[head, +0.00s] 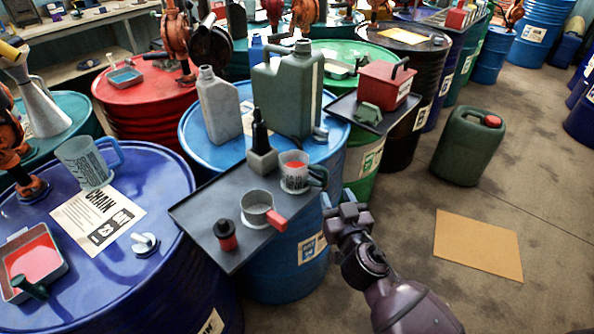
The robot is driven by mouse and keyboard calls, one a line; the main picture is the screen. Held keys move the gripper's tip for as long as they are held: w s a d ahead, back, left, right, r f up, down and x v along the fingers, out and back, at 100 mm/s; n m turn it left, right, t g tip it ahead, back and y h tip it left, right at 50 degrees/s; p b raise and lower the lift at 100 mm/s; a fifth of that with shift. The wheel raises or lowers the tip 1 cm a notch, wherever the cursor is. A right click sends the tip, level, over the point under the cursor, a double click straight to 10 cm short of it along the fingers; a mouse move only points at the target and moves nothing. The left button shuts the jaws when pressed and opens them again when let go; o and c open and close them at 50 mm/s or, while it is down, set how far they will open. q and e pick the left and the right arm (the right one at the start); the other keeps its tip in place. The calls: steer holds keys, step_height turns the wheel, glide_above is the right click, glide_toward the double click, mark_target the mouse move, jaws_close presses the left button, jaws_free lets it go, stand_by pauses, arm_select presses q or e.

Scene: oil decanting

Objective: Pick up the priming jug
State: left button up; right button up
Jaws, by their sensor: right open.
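I cannot tell for sure which vessel is the priming jug. A small clear jug (294,182) with red inside and a dark green handle stands upright on the dark tray (200,208), near its right edge. A grey cup (256,203) with a red handle stands in front of it. A larger clear jug (82,165) with a blue handle stands on the left blue drum. My right gripper (338,202) is open and empty, just right of the small clear jug's handle and apart from it. My left gripper is not in view.
The dark tray also holds a small black bottle with a red base (226,238) and a dark bottle (260,135). A grey-green canister (285,95) and a grey bottle (218,105) stand behind on the blue drum. The floor at right is open, with a cardboard sheet (478,245).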

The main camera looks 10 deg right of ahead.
mark_target(326, 181)
steer(key=w, duration=0.2)
steer(key=w+a+r+p, duration=0.1)
steer(key=w, duration=0.1)
steer(key=shift+w+d+f, duration=0.1)
steer(key=shift+w+f, duration=0.05)
steer(key=shift+w, duration=0.3)
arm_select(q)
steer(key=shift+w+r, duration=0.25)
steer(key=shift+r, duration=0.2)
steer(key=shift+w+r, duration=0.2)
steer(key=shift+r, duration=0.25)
arm_select(e)
steer(key=shift+c, duration=0.2)
steer(key=c, duration=0.7)
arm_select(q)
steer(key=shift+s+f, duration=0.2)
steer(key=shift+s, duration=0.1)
arm_select(e)
jaws_close()
